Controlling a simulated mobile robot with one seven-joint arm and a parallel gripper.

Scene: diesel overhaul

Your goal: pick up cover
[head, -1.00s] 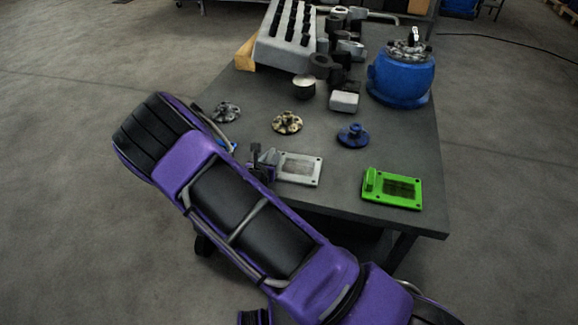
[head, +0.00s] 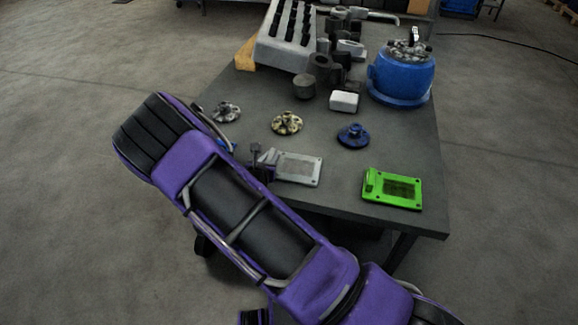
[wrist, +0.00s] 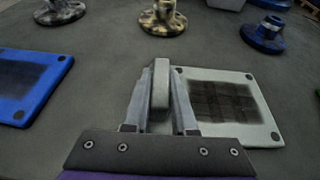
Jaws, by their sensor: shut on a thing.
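The light grey cover (head: 300,168) is a flat plate with a dark mesh-like centre, corner holes and a raised block at its left end. It lies at the near edge of the table, and it also shows in the wrist view (wrist: 262,112). My gripper (head: 264,160) is at the block end. In the wrist view my gripper (wrist: 160,88) has its two fingers on either side of the block, shut on it. A green cover (head: 392,188) lies to the right. A blue cover (wrist: 32,85) lies to the left, mostly hidden by my arm in the head view.
Three flanged hubs, grey (head: 226,111), speckled tan (head: 287,123) and blue (head: 353,135), stand behind the covers. Farther back are a white block (head: 344,101), a blue pot (head: 402,80), dark cylinders and a grey engine block (head: 287,38). Bare table lies between the covers and hubs.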

